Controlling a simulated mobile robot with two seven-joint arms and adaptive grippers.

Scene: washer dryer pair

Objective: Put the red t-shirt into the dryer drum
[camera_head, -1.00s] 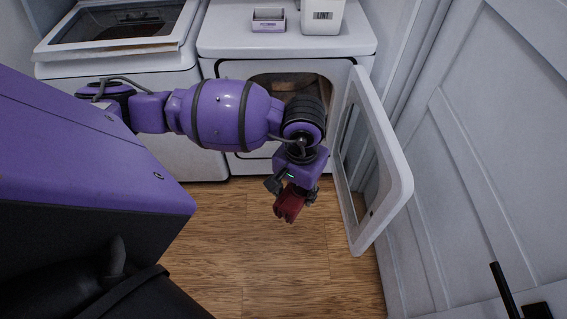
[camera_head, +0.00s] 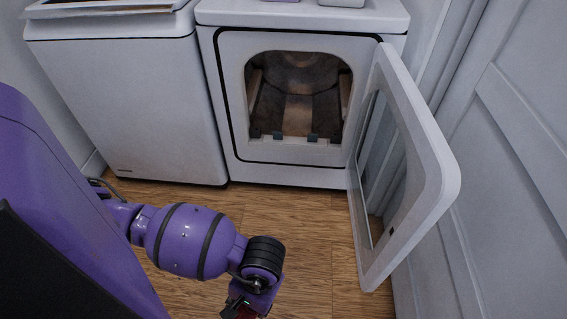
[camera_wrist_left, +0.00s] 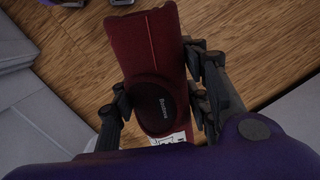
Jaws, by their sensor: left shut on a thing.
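The red t-shirt (camera_wrist_left: 148,45) is a dark red folded cloth in the left wrist view, held between the fingers of my left gripper (camera_wrist_left: 160,100). In the head view my left gripper (camera_head: 240,308) is at the bottom edge, low over the floor, with only a sliver of red showing. The dryer (camera_head: 222,100) stands ahead with its door (camera_head: 440,190) swung open to the right. The dryer drum (camera_head: 298,98) is visible through the opening and looks empty. My left gripper is in front of the dryer, well apart from the opening. My right gripper is not in view.
A white washer (camera_head: 120,100) stands left of the dryer. The open door juts out toward a white panelled wall (camera_head: 515,190) on the right. The wooden floor (camera_head: 310,240) before the dryer is clear.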

